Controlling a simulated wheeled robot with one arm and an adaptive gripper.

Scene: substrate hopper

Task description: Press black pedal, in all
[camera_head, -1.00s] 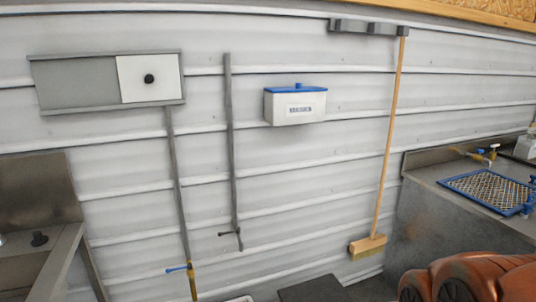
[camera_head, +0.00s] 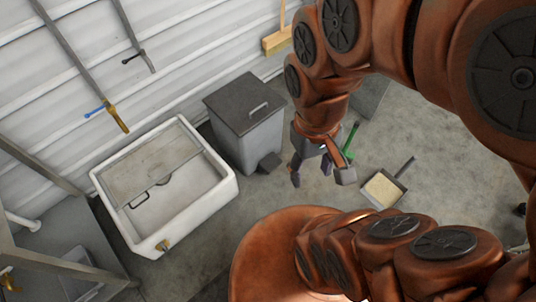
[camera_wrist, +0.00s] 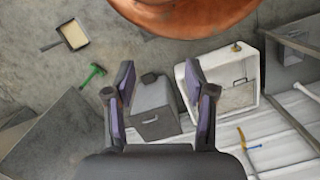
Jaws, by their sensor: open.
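The black pedal (camera_head: 269,163) sticks out low at the front of a grey bin (camera_head: 250,143) with a dark, shut, handled lid (camera_head: 243,103). In the wrist view the pedal (camera_wrist: 149,78) shows between my spread fingers, at the near end of the bin (camera_wrist: 153,98). My gripper (camera_head: 320,174) points downward and is open and empty. In the head view it is to the right of the pedal, apart from it. In the wrist view my gripper (camera_wrist: 160,82) frames the bin. The exact height above the pedal is hard to judge.
A white basin (camera_head: 210,195) stands left of the bin. A green-handled tool (camera_head: 351,137) and a dustpan (camera_head: 383,188) lie on the floor to the right. A broom (camera_head: 278,40) is at the wall. Open concrete floor lies around the gripper.

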